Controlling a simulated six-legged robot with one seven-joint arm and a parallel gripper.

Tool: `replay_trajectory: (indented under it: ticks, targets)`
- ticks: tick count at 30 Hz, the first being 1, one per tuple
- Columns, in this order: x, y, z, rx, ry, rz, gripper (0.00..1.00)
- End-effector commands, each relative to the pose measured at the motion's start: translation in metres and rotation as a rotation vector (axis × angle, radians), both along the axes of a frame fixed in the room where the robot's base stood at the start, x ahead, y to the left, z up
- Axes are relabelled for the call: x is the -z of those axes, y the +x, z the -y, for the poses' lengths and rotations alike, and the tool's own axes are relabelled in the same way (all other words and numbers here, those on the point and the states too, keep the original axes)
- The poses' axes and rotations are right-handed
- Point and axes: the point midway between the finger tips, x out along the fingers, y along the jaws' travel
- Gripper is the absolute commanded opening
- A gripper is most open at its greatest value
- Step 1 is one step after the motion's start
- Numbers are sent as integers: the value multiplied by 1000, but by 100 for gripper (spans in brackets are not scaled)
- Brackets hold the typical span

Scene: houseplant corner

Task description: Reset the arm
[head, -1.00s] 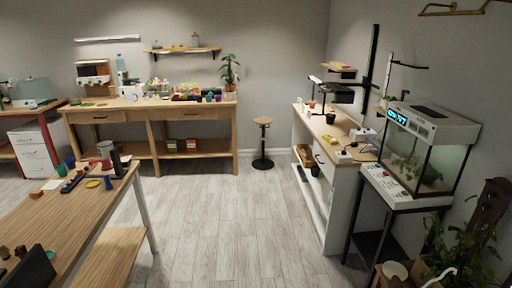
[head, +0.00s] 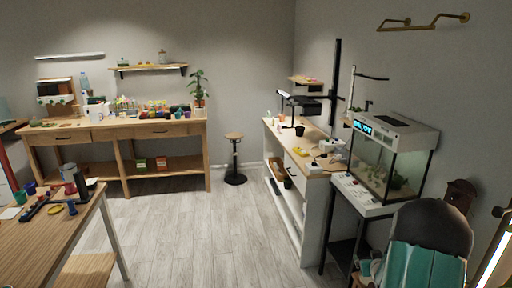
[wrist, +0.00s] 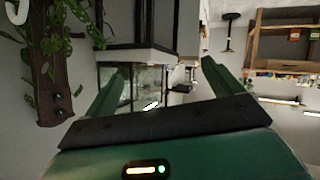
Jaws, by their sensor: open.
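My gripper (wrist: 164,70) shows in the wrist view with its two green fingers spread apart and nothing between them. The wrist picture is upside down. Beyond the fingers is the glass tank (wrist: 146,82), apart from them. In the head view a dark grey and teal part of my arm stands at the lower right, in front of the tank's stand and the wall. I cannot make out the fingers in the head view.
The glass tank (head: 390,163) stands on a white-topped stand at right, beside a white cabinet with a wooden top (head: 318,160). A wooden table (head: 50,240) is at lower left. A stool (head: 235,160) stands near the back wall. The middle floor (head: 205,235) is clear.

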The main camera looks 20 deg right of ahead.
Motion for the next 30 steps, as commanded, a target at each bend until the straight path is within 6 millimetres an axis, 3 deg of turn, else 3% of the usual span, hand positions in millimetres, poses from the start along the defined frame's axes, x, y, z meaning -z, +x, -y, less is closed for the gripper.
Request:
replay_trajectory:
  ticks: [1, 6, 14, 23, 30]
  targets:
    - [-24, 12, -18, -14, 0, -13, 91]
    - [-81, 29, -78, -37, 34, -79, 91]
    - [-155, 24, -184, -83, 101, -173, 91]
    - [-214, -28, -309, -167, 196, -282, 91]
    - [-239, -99, -398, -263, 278, -383, 91]
